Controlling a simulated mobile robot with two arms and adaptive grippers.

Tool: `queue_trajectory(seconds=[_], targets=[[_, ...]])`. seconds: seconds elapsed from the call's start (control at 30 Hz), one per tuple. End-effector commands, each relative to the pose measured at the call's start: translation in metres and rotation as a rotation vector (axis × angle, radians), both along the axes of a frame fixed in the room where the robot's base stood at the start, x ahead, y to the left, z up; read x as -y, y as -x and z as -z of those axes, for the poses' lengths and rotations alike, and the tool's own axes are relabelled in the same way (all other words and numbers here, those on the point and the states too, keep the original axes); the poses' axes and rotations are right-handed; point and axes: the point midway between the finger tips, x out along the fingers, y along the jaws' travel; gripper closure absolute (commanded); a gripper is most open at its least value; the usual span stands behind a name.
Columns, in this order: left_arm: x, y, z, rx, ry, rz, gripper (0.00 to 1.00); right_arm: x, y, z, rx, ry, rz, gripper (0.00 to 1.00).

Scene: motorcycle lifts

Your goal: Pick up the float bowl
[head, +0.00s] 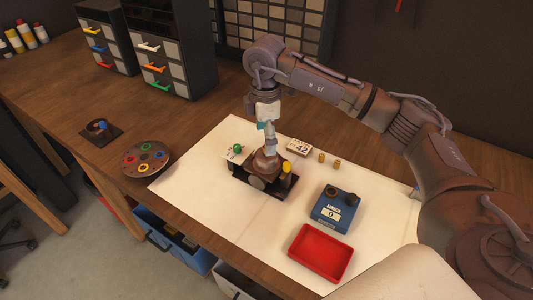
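My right arm comes in from the right and its gripper (269,142) points straight down over a dark block-shaped assembly (257,183) on the white mat. A rounded brown part (264,163) sits on top of this assembly, directly under the gripper; it may be the float bowl, but I cannot tell for sure. The fingertips are close to this part or touching it, and are too small to read as open or shut. The assembly has a yellow knob (287,167) on its right and a green knob (238,148) behind it. My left gripper is not in view.
A red tray (320,253) and a blue device (335,208) reading 0 stand to the right on the mat (205,185). A tag marked 42 (299,147) and two small brass pieces (329,160) lie behind. A round dish with coloured rings (147,158) is left. Drawer cabinets (172,50) stand behind.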

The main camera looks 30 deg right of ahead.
Motion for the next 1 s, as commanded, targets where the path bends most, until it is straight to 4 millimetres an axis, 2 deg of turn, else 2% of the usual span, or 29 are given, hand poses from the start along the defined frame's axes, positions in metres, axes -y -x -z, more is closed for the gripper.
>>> queue_trajectory(seconds=[0.1,0.2,0.43,0.7,0.77,1.0], targets=[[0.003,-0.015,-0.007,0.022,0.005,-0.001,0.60,0.001,0.000,0.006,-0.002,0.000,0.001,0.11],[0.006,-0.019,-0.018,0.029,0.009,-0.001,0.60,0.002,0.000,0.018,-0.004,0.001,0.001,0.11],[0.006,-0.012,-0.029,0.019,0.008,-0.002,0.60,0.003,0.000,0.050,-0.002,0.000,0.000,0.11],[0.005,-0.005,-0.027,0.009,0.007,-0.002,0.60,0.003,-0.001,0.055,0.001,-0.001,0.000,0.11],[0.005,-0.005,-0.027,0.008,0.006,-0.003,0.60,0.003,-0.001,0.055,0.001,-0.001,0.000,0.19],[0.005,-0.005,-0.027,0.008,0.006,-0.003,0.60,0.003,-0.001,0.054,0.001,-0.001,0.000,0.59]])
